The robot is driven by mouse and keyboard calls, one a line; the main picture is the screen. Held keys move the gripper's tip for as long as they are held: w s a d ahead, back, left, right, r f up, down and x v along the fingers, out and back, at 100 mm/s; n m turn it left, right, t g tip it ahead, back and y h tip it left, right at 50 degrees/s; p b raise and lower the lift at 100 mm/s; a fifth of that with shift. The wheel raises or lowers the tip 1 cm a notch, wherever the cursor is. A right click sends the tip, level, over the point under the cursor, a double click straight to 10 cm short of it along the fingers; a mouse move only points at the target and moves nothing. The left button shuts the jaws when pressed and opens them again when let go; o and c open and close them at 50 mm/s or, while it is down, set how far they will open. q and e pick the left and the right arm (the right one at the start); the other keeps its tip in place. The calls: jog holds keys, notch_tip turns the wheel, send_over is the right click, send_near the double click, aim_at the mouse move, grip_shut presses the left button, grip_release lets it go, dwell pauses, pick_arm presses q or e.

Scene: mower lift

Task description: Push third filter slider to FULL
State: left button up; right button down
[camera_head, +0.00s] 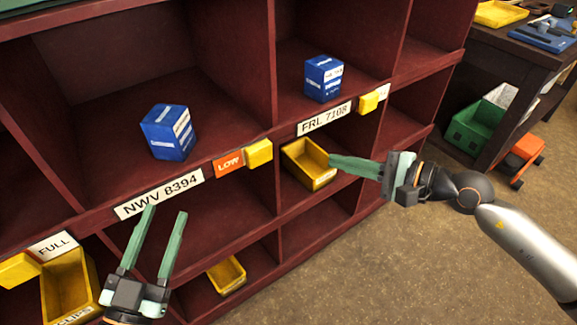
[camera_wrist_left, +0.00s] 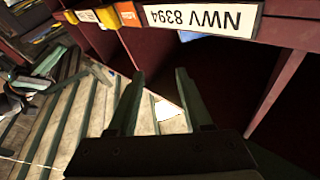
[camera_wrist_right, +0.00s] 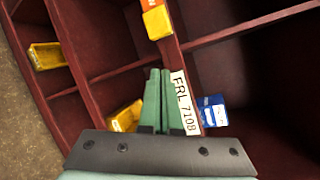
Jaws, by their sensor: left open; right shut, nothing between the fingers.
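Yellow sliders sit on the shelf edge. One (camera_head: 369,104) is right of the FRL 7108 label (camera_head: 324,118), with part of a pale plate showing at its right. Another (camera_head: 259,153) is right of an orange LOW plate (camera_head: 229,163), after the NWV 8394 label (camera_head: 159,194). A third (camera_head: 18,270) is at far left, beside a FULL plate (camera_head: 52,247). My right gripper (camera_head: 332,164) is shut and empty, below and apart from the FRL slider; its fingers (camera_wrist_right: 160,75) point near the FRL label. My left gripper (camera_head: 168,212) is open and empty below the NWV label.
Blue boxes stand in the upper compartments, one at left (camera_head: 168,132) and one at right (camera_head: 323,78). Yellow bins (camera_head: 312,164) (camera_head: 227,275) (camera_head: 70,288) sit in the lower compartments. A green crate (camera_head: 478,127) stands on the floor at right.

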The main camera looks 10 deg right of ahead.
aim_at(259, 154)
pick_arm(q)
jog(key=s+r+m+t+h+b, duration=0.2)
jog(key=s+r+m+h+b, duration=0.2)
jog(key=s+r+m+h, duration=0.1)
notch_tip(259, 154, up, 3)
jog(key=s+h, duration=0.1)
jog(key=h, duration=0.1)
jog(key=shift+d+m+h+b, duration=0.2)
jog(key=shift+m+h+b, duration=0.1)
jog(key=shift+m+h, duration=0.1)
pick_arm(e)
jog(key=n+t, duration=0.1)
jog(key=f+n+t, duration=0.1)
jog(key=n, duration=0.1)
jog(key=w+f+n+t, duration=0.1)
jog(key=shift+d+f+n, duration=0.1)
jog(key=shift+d+n, duration=0.2)
jog(key=shift+d, duration=0.1)
pick_arm(q)
jog(key=shift+r, duration=0.1)
